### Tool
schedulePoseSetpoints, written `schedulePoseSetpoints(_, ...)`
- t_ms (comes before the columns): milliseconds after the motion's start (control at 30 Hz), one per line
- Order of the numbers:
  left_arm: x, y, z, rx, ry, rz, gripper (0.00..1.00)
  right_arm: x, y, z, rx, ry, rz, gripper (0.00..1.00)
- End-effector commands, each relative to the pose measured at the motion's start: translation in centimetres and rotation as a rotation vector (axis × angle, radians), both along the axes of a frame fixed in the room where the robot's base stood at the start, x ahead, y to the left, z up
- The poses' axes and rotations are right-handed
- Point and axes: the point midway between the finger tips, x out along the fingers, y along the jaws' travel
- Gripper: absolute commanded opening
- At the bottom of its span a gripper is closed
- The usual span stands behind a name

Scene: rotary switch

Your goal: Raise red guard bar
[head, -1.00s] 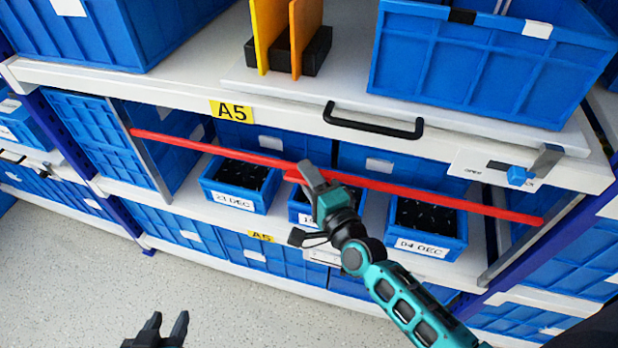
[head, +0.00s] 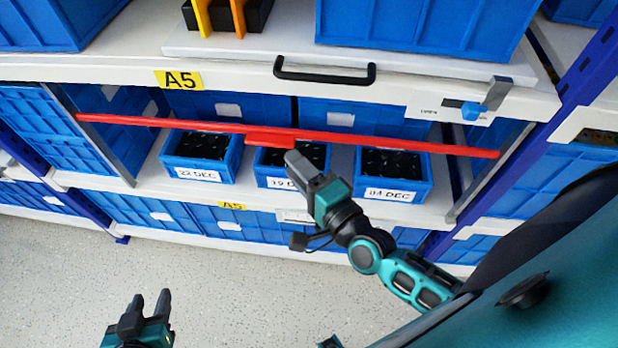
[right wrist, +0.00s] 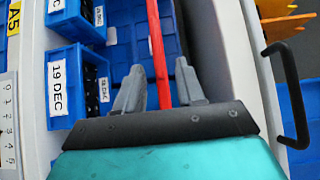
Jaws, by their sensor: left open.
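The red guard bar (head: 390,143) runs across the front of the middle shelf bay, held by grey side arms, with a short red grip tab (head: 270,140) near its middle. My right gripper (head: 297,160) is just below and right of this tab in the head view. In the right wrist view the gripper (right wrist: 160,88) has its fingers apart, and the bar (right wrist: 158,50) shows in the gap between them, clear of both fingers. Whether it lies between the fingers or beyond them I cannot tell. My left gripper (head: 150,303) is open and empty, low at the left, over the floor.
Blue bins marked 22 DEC (head: 200,158), 19 DEC (head: 275,183) and 04 DEC (head: 390,190) stand behind the bar. Above are a black handle (head: 325,75) and a blue rotary switch (head: 472,110) on the shelf edge. The floor (head: 230,290) in front is clear.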

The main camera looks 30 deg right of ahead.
Motion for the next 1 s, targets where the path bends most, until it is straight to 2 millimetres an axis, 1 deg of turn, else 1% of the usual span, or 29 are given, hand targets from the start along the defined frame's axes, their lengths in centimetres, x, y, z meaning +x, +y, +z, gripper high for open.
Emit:
schedulePoseSetpoints(33,0.0,0.0,-0.1,0.0,0.0,0.0,0.43,-0.9,-0.1,-0.1,0.0,0.002,0.002,0.38)
schedulePoseSetpoints(100,0.0,0.0,-0.1,0.0,0.0,0.0,0.43,-1.9,-0.3,-0.1,-0.001,0.001,0.001,0.38)
schedulePoseSetpoints(200,0.0,0.0,-0.2,0.0,0.0,0.0,0.43,-2.8,-0.5,0.0,0.0,-0.001,0.0,0.38)
schedulePoseSetpoints(300,0.0,0.0,-0.2,0.0,0.0,0.0,0.43,-3.2,-0.6,0.1,0.0,-0.002,0.001,0.38)
schedulePoseSetpoints(867,0.0,0.0,-0.2,0.0,0.0,0.0,0.43,-3.3,-0.6,0.1,-0.002,-0.002,0.0,0.38)
schedulePoseSetpoints(967,0.0,0.0,-0.2,0.0,0.0,0.0,0.43,-3.4,-0.4,-0.3,-0.071,0.003,0.017,0.38)
schedulePoseSetpoints(1000,0.0,0.0,-0.2,0.0,0.0,0.0,0.43,-3.5,-0.1,-0.6,-0.141,0.007,0.032,0.38)
